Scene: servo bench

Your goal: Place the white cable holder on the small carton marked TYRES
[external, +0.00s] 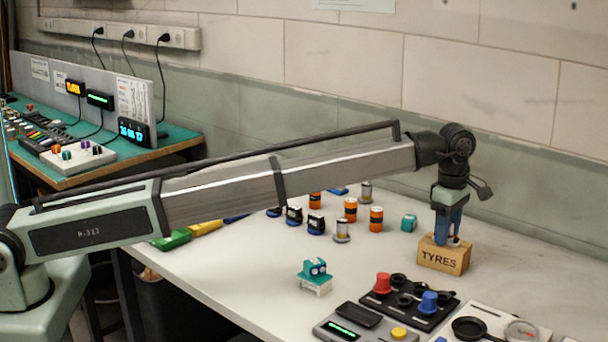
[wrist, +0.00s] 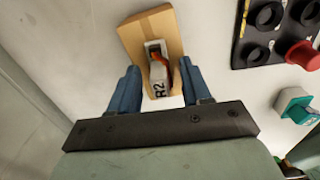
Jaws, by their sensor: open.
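The small carton (external: 443,258) marked TYRES stands on the bench at the right in the external view; it also shows as a tan block (wrist: 135,36) in the wrist view. A small white and grey piece (wrist: 158,84), marked R2 and with an orange-red part, sits on the carton; it appears to be the cable holder. My gripper (external: 447,236) points down over the carton. In the wrist view its blue fingers (wrist: 160,68) are open, one on each side of the piece, with gaps. In the external view the fingers mostly hide the piece.
A dark panel (external: 408,302) with red and blue knobs stands in front of the carton. A teal device on a white base (external: 315,277) is left of it. Several orange and black cylinders (external: 376,219) stand behind. The wall is close behind; bare bench lies left of the carton.

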